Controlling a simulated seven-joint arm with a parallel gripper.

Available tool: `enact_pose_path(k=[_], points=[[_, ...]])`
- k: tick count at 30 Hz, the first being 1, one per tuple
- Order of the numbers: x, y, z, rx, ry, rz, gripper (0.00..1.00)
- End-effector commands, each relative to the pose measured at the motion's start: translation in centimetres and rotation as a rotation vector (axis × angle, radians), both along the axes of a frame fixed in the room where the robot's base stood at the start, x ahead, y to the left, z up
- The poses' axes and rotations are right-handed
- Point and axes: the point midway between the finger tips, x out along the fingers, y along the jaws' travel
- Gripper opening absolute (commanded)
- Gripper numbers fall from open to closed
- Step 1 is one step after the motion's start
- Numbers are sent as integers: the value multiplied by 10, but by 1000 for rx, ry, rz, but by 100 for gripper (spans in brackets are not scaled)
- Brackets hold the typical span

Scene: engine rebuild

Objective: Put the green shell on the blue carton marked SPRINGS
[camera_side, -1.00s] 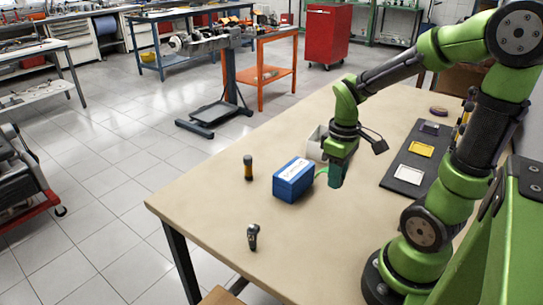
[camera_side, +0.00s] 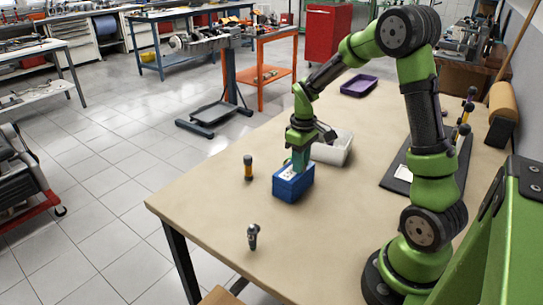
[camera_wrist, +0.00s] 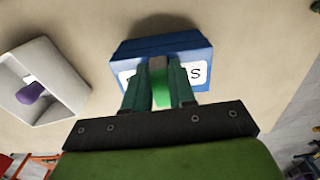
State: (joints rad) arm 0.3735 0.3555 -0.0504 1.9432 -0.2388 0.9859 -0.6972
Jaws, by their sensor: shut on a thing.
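The blue carton (camera_side: 293,187) stands on the table, with a white label on its top; part of the lettering, ending in S, shows in the wrist view on the carton (camera_wrist: 200,52). My gripper (camera_side: 300,165) points down directly over the carton, its fingertips at or just above the top. In the wrist view my gripper (camera_wrist: 157,85) is shut on the green shell (camera_wrist: 161,95), bright green between the two fingers. The fingers hide much of the shell and the label's middle. Whether the shell touches the carton I cannot tell.
A white open box (camera_side: 335,149) stands just behind the carton; a purple thing (camera_wrist: 30,93) lies in it. A purple tray (camera_side: 358,86) is farther back.

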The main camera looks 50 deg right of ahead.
Motion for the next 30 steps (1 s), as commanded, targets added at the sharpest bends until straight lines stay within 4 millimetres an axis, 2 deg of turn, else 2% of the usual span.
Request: enact_pose_path(k=[11,12,17,26,30], points=[[0,0,-4,-1,-1,0,0],[0,0,-5,-1,-1,0,26],[0,0,-5,-1,-2,0,50],[0,0,-3,-1,-2,0,50],[1,0,10,-3,-4,1,50]])
